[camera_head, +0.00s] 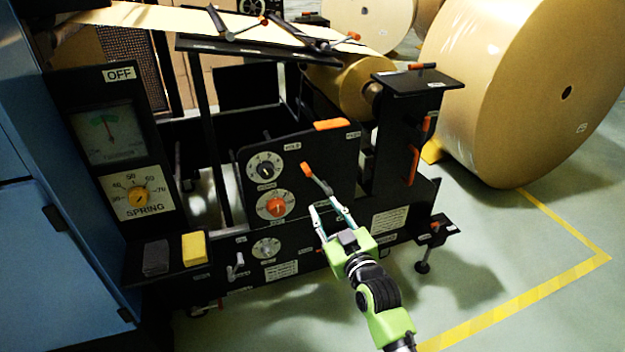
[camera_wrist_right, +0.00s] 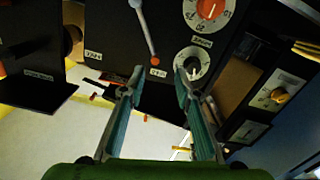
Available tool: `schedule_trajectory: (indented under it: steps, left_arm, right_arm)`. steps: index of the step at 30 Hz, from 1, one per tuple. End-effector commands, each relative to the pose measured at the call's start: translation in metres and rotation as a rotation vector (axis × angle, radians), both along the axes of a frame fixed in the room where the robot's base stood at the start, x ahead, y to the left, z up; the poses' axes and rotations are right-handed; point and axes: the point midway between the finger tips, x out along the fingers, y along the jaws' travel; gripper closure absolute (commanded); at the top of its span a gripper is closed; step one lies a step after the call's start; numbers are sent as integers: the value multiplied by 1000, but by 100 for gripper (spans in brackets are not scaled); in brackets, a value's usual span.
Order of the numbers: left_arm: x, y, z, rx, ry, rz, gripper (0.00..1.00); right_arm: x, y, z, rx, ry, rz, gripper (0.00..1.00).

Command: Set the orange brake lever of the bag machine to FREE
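The brake lever (camera_head: 319,186) is a thin grey bar with an orange tip, on the black side panel of the bag machine (camera_head: 300,160). In the head view it leans up and to the left; its lower end is hidden behind my gripper. My right gripper (camera_head: 329,212) is open and empty, just below the orange tip. In the right wrist view the lever (camera_wrist_right: 145,30) shows beyond and between the spread fingertips (camera_wrist_right: 158,76), not gripped. Small white labels (camera_head: 291,146) sit near the lever; I cannot read them surely. My left gripper is not in view.
Left of the lever are an orange knob (camera_head: 276,207) and a lower white dial (camera_head: 265,247). An orange block (camera_head: 331,125) tops the panel. A black post (camera_head: 398,150) with orange handles stands to the right. A large kraft roll (camera_head: 530,90) is behind. Floor at front right is clear.

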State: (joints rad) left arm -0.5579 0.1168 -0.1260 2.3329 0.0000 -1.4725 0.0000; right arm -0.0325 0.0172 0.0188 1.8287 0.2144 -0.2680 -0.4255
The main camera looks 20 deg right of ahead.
Motion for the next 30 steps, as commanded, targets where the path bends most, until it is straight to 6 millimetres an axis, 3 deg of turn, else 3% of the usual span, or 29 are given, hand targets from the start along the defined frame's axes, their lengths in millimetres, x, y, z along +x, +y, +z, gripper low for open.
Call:
schedule_trajectory:
  steps: [3, 8, 12, 26, 30]
  left_arm:
    - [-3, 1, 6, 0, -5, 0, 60]
    - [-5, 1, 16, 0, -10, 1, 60]
    - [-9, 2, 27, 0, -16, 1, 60]
    - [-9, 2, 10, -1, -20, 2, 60]
    - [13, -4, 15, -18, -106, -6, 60]
  right_arm:
    - [1, -2, 14, -4, -36, -4, 70]
    - [12, -2, 17, -5, -42, -4, 70]
    - [34, -1, 17, -4, -41, -3, 70]
    - [116, 2, 15, -3, -39, -3, 70]
    - [130, 2, 15, -4, -39, -3, 70]
